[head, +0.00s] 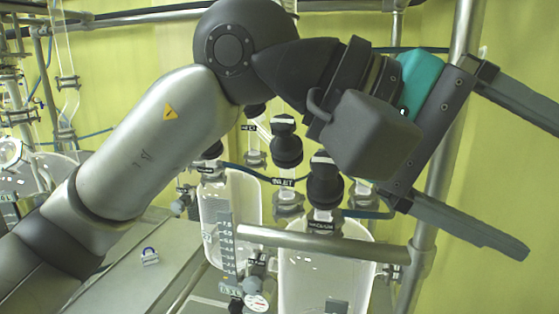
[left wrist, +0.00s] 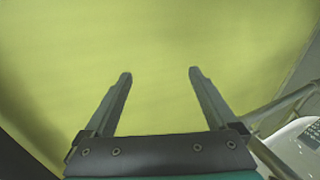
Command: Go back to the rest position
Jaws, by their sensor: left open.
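My left arm comes in from the left in the head view and reaches across in front of the glass reactors. My left gripper (head: 540,185) is at the right side, its two long grey fingers spread wide apart with nothing between them. In the left wrist view the left gripper (left wrist: 160,75) is also open and empty, facing a plain yellow-green wall (left wrist: 160,35). My right gripper is in neither view.
Two glass vessels (head: 325,265) (head: 245,190) with black valve caps (head: 325,185) stand below and behind my left forearm. A metal upright pole (head: 440,175) and a horizontal rail (head: 320,245) are close to the gripper. A small blue-and-white item (head: 150,257) lies on a grey surface (head: 120,285).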

